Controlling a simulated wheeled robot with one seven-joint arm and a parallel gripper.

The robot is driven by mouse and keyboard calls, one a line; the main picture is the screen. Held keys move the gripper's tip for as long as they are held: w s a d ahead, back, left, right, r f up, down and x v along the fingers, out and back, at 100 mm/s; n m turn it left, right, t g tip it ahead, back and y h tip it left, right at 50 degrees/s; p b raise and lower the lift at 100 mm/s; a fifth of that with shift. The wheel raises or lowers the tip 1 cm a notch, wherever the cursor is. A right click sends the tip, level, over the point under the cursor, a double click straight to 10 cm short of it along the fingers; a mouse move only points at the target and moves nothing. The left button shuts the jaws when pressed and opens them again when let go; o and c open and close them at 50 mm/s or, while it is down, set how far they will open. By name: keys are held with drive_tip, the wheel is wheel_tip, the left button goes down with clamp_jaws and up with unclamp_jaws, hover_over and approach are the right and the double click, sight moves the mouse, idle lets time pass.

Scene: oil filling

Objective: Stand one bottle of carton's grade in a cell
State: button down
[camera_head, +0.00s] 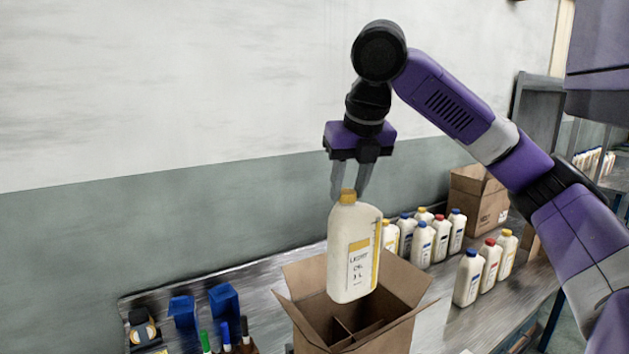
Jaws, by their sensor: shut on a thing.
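My gripper (350,190) points down and is shut on the yellow cap of a white oil bottle (345,240). The bottle hangs nearly upright, with a yellow-edged label facing the camera. It is over the open brown carton (388,334), whose flaps are spread outward. The bottle's base appears above or around the level of the carton's rim; the exact height is hard to judge. Crossed dividers (345,332) show inside the carton, and the cells in view look empty. The bottle and the flaps hide part of the inside. No grade mark on the carton is readable.
Several white bottles with blue, yellow and red caps (420,245) stand behind and right of the carton. More bottles (490,265) stand farther right. Another brown carton (478,205) is at the back. Blue holders (223,300) and markers (225,335) are at the left.

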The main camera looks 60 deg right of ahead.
sight(341, 220)
drive_tip(key=shift+w, duration=0.5)
wheel_tip(341, 220, down, 8)
drive_tip(key=shift+r+b, duration=0.2)
drive_tip(key=shift+b, duration=0.25)
drive_tip(key=shift+r, duration=0.2)
drive_tip(key=shift+w, duration=0.1)
